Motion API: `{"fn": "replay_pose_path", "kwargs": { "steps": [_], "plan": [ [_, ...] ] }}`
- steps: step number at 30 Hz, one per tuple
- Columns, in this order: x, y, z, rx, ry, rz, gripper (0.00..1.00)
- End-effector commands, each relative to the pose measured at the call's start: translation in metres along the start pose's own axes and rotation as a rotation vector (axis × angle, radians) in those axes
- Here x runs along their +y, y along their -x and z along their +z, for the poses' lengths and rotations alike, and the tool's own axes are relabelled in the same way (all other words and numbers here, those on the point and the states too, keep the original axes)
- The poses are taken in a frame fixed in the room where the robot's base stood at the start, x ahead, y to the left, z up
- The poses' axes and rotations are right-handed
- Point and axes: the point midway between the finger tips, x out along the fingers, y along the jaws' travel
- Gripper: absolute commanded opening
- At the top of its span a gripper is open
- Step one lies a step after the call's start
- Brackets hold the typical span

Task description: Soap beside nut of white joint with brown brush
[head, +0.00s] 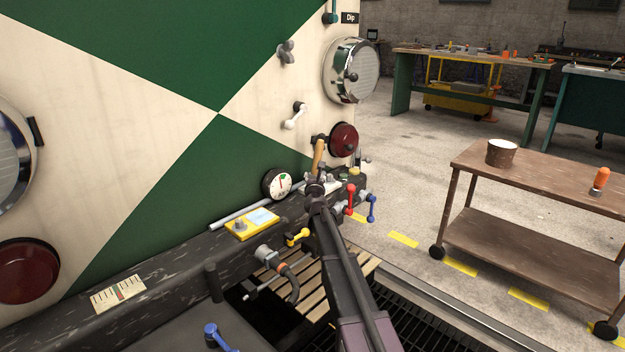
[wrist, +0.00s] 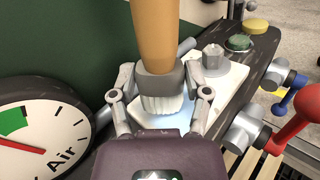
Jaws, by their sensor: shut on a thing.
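My gripper (wrist: 160,100) is shut on the brown brush (wrist: 153,35), its fingers at the grey collar. The tan handle points up and the pale bristles (wrist: 162,104) point down; in the head view the brush (head: 318,156) stands above the beam. The white joint (wrist: 232,78) is a white plate under and behind the bristles, with a grey nut (wrist: 213,57) to their right. A pale blue patch (wrist: 205,112) shows on the plate beside the bristles. I cannot tell whether the bristles touch the plate. In the head view my gripper (head: 317,187) hides most of this joint.
A dial gauge (head: 277,183) stands left of the gripper. A yellow joint (head: 251,223) lies on the beam. Red (head: 350,197) and blue (head: 372,208) levers stick out on the right. A brown cart (head: 530,170) holds a pot (head: 501,152) and an orange-handled tool (head: 601,179).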

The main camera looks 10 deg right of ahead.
Motion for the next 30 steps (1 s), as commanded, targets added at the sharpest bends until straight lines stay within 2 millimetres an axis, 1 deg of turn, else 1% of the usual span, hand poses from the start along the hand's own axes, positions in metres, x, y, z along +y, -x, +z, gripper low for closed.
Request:
{"fn": "replay_pose_path", "kwargs": {
  "steps": [9,21,30],
  "plan": [
    [0.000,0.000,0.000,0.000,0.000,0.000,0.05],
    [-0.009,-0.011,-0.001,0.000,0.000,0.000,0.05],
    [-0.009,-0.012,-0.001,0.000,0.000,-0.001,0.05]
  ]
}}
